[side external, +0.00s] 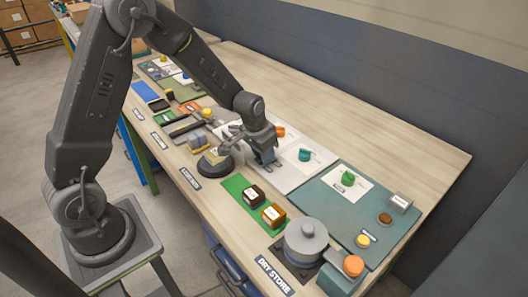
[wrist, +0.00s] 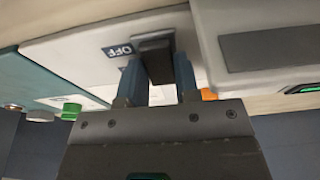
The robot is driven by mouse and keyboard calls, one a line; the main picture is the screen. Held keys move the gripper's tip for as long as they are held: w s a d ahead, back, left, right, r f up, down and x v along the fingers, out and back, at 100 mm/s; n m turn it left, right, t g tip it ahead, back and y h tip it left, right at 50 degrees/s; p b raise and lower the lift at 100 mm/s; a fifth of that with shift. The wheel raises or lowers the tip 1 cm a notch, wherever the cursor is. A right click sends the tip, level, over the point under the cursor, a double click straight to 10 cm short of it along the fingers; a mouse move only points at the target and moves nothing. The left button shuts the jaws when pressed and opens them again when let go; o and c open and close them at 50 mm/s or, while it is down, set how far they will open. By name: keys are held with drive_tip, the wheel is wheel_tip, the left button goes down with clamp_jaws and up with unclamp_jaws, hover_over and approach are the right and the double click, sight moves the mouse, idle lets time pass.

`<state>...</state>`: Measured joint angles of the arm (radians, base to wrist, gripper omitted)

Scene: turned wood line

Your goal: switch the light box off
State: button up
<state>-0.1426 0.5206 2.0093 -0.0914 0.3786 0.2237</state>
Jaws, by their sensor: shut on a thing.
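My gripper (wrist: 158,78) has its two blue fingers on either side of a dark switch handle (wrist: 155,56), closed on it. The handle stands on a pale panel (wrist: 75,42), which I take to be the light box. A dark label reading OFF (wrist: 117,50) is beside the handle, on its left in the wrist view. In the side view my gripper (side external: 264,156) is low over the pale panel (side external: 286,184), and the handle is hidden there. I cannot tell whether the box is lit.
A teal knob (side external: 305,155) and an orange knob (side external: 279,131) stand close by. A round dark base (side external: 215,164) is left of the gripper.

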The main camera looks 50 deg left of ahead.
drive_tip(key=o, duration=0.9)
drive_tip(key=shift+r, duration=0.1)
drive_tip(key=v, duration=1.3)
drive_tip(key=shift+s+r, duration=0.1)
drive_tip(key=shift+r, duration=0.2)
drive_tip(key=shift+r, duration=0.1)
drive_tip(key=s+d+r+t, duration=0.1)
drive_tip(key=s+d+r, duration=0.1)
drive_tip(key=s, duration=0.4)
drive_tip(key=s+d+r+t, duration=0.1)
drive_tip(key=s+r, duration=0.2)
drive_tip(key=s, duration=0.4)
drive_tip(key=s+d+r, duration=0.2)
drive_tip(key=s+r, duration=0.1)
drive_tip(key=s, duration=0.4)
drive_tip(key=shift+d+r+t, duration=0.15)
drive_tip(key=shift+d+t, duration=0.2)
drive_tip(key=shift+t, duration=0.05)
